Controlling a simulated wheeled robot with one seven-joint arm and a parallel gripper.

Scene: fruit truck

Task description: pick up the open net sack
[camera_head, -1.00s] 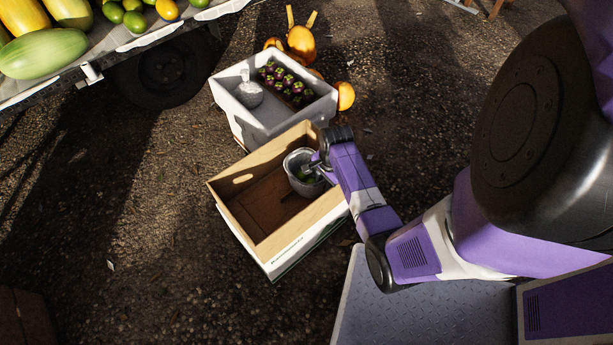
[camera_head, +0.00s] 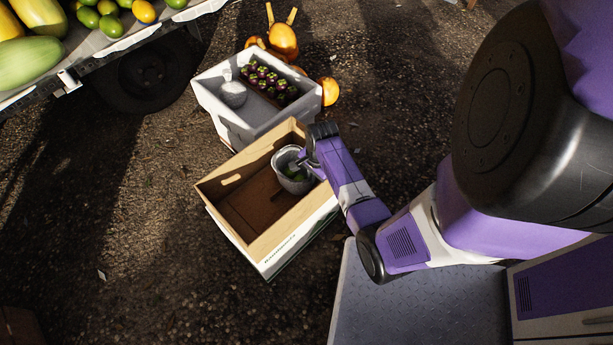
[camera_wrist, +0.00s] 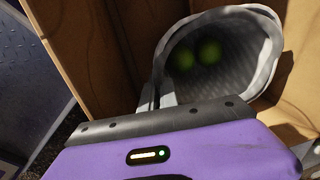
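The open net sack (camera_head: 293,183) is grey mesh with a pale rim and green fruit inside. It is at the right side of the cardboard box (camera_head: 230,222), its mouth facing up. It also shows in the wrist view (camera_wrist: 222,62), mouth toward the camera, with two green fruits in it. My gripper (camera_head: 303,162) reaches over the box's right wall to the sack's rim. In the wrist view my gripper's narrow fingers (camera_wrist: 158,95) are close together, with the sack's left edge between them. Whether the sack's bottom touches the box floor is hidden.
A white crate (camera_head: 217,112) with purple produce and a second, filled grey sack (camera_head: 233,94) stands behind the box. Orange pumpkins (camera_head: 284,40) lie beyond it. The fruit truck's edge and wheel (camera_head: 142,76) are at upper left. Ground left of the box is clear.

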